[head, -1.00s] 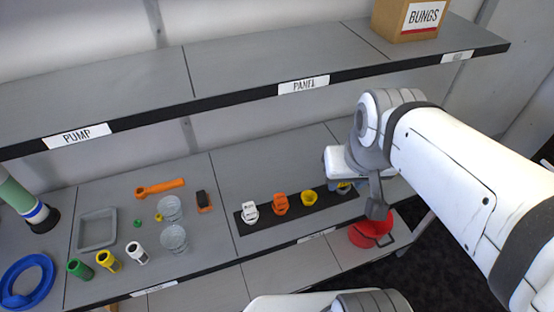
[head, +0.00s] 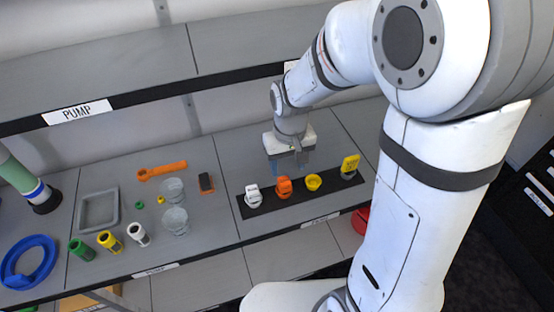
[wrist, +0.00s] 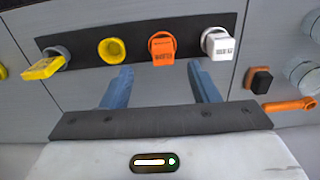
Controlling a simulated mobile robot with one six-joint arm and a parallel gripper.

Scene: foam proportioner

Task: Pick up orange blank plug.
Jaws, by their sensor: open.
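The orange blank plug (head: 284,187) stands on a black strip (head: 265,208) on the lower shelf, between a white plug (head: 253,195) and a yellow round cup-like piece (head: 313,182). It also shows in the wrist view (wrist: 162,50), near the middle, with a printed label on its face. My gripper (head: 290,163) is open and empty, just behind and above the orange plug in the head view. In the wrist view its two blue fingers (wrist: 160,72) point toward the strip, and the orange plug lies in line with the gap between them. I see no contact.
A yellow tagged plug (head: 350,166) stands at the strip's right end. An orange wrench (head: 162,170), clear cups (head: 174,220) and a black-and-orange block (head: 206,183) lie to the left. The upper shelf (head: 130,65) overhangs behind. A red pot (head: 361,220) is partly hidden by my arm.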

